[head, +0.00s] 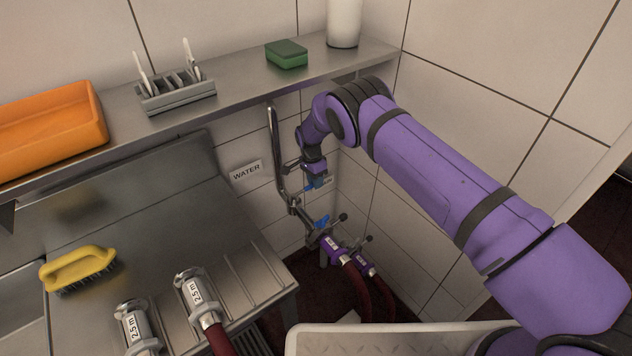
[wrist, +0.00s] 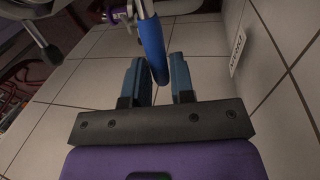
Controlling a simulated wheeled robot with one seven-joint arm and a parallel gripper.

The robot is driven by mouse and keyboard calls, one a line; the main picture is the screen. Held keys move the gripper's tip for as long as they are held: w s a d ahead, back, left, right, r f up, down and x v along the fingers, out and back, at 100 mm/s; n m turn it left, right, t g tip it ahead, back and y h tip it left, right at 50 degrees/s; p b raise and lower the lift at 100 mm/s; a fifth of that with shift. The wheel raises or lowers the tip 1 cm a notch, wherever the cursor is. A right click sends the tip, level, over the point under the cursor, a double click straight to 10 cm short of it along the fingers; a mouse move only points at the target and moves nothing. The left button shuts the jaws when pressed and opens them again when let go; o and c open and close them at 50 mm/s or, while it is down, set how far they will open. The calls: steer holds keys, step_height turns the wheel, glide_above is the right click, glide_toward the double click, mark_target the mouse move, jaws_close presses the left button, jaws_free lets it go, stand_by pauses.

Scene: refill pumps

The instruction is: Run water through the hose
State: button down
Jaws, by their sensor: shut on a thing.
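My gripper (head: 315,183) is at the water pipe (head: 275,150) on the back wall, beside the sign reading WATER (head: 246,172). In the wrist view my gripper (wrist: 158,80) is shut on a blue lever handle (wrist: 152,45), which stands between the two fingers. A dark red hose (head: 368,290) runs down from a purple labelled coupling (head: 333,247) there. A second purple coupling (head: 365,266) is beside it. The head view does not show any water flow clearly.
Two metal hose ends labelled 2.5 m, left (head: 134,325) and right (head: 197,290), lie on the steel drainboard (head: 245,265) with a yellow brush (head: 78,268). The shelf above (head: 235,85) holds an orange bin (head: 50,125), a grey rack (head: 177,92) and a green sponge (head: 286,54).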

steer(key=c, duration=1)
jaws_free()
steer(key=shift+a, duration=0.1)
